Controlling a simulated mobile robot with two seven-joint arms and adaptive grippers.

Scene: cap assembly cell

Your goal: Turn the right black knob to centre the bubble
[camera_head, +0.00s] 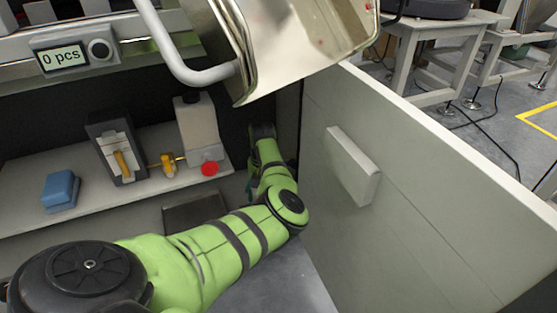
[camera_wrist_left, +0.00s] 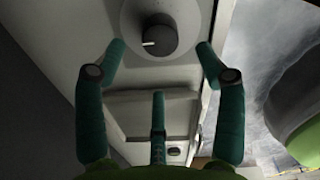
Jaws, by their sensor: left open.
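A black knob (camera_wrist_left: 157,40) with a short white mark pointing left sits on a round pale disc at the top of the left wrist view. My left gripper (camera_wrist_left: 160,47) is open, its teal fingertips on either side of the knob with a gap to each. A third finger stands lower, in the middle. In the head view my green left arm reaches into the cell beside the side wall; its gripper is mostly hidden there. I see no bubble in either view. My right gripper is not in view.
A shelf (camera_head: 150,200) holds a blue block (camera_head: 60,190), a dark stand (camera_head: 115,148), a white bottle (camera_head: 198,125) and a red button (camera_head: 210,168). A pale side wall (camera_head: 400,190) bounds the right. A counter (camera_head: 62,58) reads 0 pcs. A shiny metal container (camera_head: 285,40) hangs above.

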